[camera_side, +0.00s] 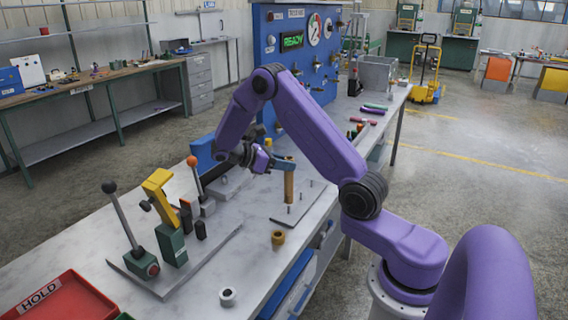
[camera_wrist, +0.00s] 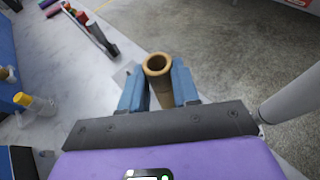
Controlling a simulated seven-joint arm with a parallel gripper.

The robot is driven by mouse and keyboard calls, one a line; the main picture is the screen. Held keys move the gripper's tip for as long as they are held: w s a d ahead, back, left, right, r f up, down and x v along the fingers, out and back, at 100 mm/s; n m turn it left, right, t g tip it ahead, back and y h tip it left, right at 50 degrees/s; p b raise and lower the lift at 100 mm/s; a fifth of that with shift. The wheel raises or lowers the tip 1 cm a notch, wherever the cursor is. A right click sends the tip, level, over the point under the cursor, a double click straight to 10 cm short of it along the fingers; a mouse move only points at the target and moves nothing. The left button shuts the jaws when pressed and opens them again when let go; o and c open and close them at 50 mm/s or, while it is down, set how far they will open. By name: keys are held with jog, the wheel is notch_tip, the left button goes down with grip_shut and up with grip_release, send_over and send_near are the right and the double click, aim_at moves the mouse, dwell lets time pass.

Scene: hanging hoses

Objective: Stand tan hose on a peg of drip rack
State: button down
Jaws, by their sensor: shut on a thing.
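In the wrist view the hose's open round mouth (camera_wrist: 158,65) shows between the two blue fingers of my gripper (camera_wrist: 157,88). The drip rack (camera_side: 286,217) is a flat grey plate with several thin upright pegs. The hose's lower end is over the rack plate, at or close to its surface. I cannot tell whether a peg is inside the hose or whether it touches the plate.
A short tan ring (camera_side: 278,238) and a grey ring (camera_side: 228,297) sit on the bench in front. Lever fixtures (camera_side: 172,240) stand on a plate to the left. A red HOLD tray (camera_side: 85,300) is at front left. Coloured tubes (camera_side: 371,111) lie at the back, near a blue panel (camera_side: 285,65).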

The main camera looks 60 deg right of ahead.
jog(key=shift+f, duration=2.2)
jog(key=c, duration=0.8)
grip_release()
jog(key=shift+o, duration=0.2)
jog(key=v, duration=1.7)
jog(key=shift+w, duration=0.2)
jog(key=shift+a+r, duration=0.1)
jog(key=shift+r, duration=0.05)
